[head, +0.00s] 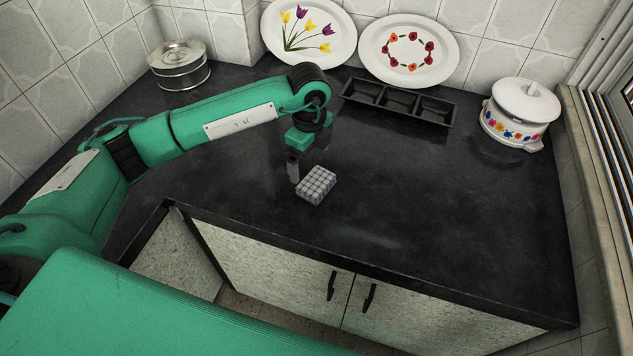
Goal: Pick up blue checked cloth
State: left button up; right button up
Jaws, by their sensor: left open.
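The blue checked cloth (316,185), a small folded block with white and blue squares, lies on the dark countertop near its front edge. My left arm reaches in from the left. My left gripper (294,179) points down just beside the cloth's left side, and it is open. From this angle I cannot tell whether a finger touches the cloth. Nothing hides the cloth's top. My right gripper is not in view.
A black three-compartment tray (399,101) lies behind the cloth. Two decorated plates (309,30) lean on the tiled wall. A steel tin (180,66) stands back left, a flowered white pot (519,113) back right. The counter (470,200) right of the cloth is clear.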

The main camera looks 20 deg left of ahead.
aim_at(312, 178)
pick_arm(q)
notch_tip(312, 178, down, 2)
jog(key=shift+f, duration=0.1)
jog(key=shift+f+p, duration=0.3)
jog(key=shift+f, duration=0.25)
notch_tip(312, 178, down, 4)
jog(key=shift+d+r+p, duration=0.1)
jog(key=shift+r+p, duration=0.1)
jog(key=shift+p, duration=0.3)
jog(key=shift+f, duration=0.45)
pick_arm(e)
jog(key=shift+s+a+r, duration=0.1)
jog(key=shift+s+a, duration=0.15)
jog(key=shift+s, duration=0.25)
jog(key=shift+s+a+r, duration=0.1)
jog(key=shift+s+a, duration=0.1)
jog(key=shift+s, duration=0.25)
